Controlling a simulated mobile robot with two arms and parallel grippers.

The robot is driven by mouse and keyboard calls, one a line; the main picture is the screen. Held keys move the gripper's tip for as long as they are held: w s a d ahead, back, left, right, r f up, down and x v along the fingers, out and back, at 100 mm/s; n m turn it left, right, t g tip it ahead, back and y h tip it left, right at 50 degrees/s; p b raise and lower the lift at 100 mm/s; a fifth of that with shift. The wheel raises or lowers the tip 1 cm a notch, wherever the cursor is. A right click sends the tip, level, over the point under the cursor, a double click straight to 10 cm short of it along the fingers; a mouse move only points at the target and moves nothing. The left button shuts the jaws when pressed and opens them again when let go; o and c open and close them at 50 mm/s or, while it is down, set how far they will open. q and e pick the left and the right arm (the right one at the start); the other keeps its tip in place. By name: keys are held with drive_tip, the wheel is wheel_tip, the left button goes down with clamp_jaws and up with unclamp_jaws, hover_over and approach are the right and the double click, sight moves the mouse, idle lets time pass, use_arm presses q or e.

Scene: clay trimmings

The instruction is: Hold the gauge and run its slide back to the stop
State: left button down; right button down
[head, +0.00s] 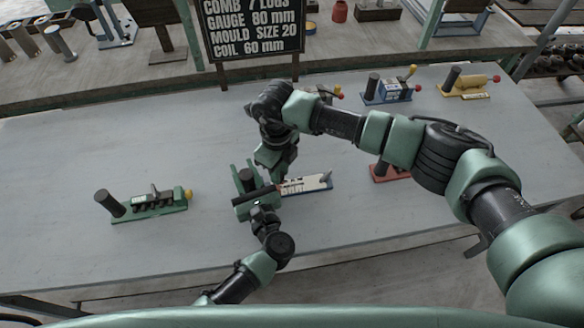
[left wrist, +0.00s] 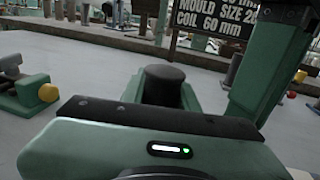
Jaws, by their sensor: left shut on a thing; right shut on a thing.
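The gauge (head: 308,185) lies on the grey table near the middle, with a blue base and a pale scale plate. A dark upright post (head: 246,180) stands at its left end and shows in the left wrist view (left wrist: 166,75). My left gripper (head: 249,176) is shut around the post from the near side. My right gripper (head: 272,178) reaches down from above, just right of the post, and is shut on a part of the gauge. Its fingertips and that part are mostly hidden, so I cannot make out the slide or its stop.
A green device (head: 150,204) with a yellow knob stands to the left. A red device (head: 388,172) is partly behind my right arm. Blue (head: 388,92) and yellow (head: 466,86) devices stand at the back, near a dark sign (head: 252,28). The table's front left is clear.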

drive_tip(key=shift+a, duration=0.2)
drive_tip(key=c, duration=1.3)
unclamp_jaws()
drive_tip(key=shift+o, duration=0.2)
drive_tip(key=shift+d, duration=0.1)
drive_tip(key=shift+d, duration=0.2)
